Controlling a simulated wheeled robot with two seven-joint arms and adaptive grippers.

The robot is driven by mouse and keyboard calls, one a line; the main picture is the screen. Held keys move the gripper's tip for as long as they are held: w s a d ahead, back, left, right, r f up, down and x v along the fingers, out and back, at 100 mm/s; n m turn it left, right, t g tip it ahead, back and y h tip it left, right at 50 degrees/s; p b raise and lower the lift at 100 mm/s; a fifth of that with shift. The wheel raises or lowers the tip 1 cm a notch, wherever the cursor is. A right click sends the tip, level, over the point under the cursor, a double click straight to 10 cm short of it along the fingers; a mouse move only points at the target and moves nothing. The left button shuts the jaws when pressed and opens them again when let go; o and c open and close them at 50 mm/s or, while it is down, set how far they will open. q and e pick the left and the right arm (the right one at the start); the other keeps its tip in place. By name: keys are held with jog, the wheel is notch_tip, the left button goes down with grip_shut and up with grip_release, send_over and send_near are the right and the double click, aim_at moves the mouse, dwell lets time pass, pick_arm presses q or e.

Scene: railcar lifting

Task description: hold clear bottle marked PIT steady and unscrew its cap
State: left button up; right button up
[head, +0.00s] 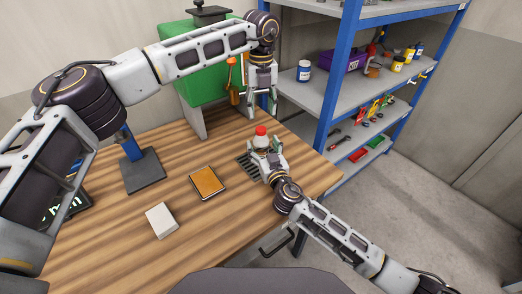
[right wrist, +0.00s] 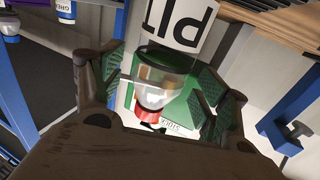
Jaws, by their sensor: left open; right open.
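The clear bottle (head: 261,142) stands upright near the right part of the wooden table, with a red cap (head: 261,130) on it. In the right wrist view the bottle (right wrist: 165,77) appears upside down, with PIT on its white label and the red cap (right wrist: 150,112) below. My right gripper (head: 266,157) is open, its fingers on both sides of the bottle; its green-padded fingers (right wrist: 160,85) also show in the right wrist view. Contact cannot be told. My left gripper (head: 261,112) is open and empty, pointing down above and behind the cap, apart from it.
A dark slotted mat (head: 247,168) lies by the bottle. A green cabinet (head: 190,83) stands behind; blue-framed shelves (head: 325,95) with jars and tools stand right.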

jog(key=shift+x, duration=1.2)
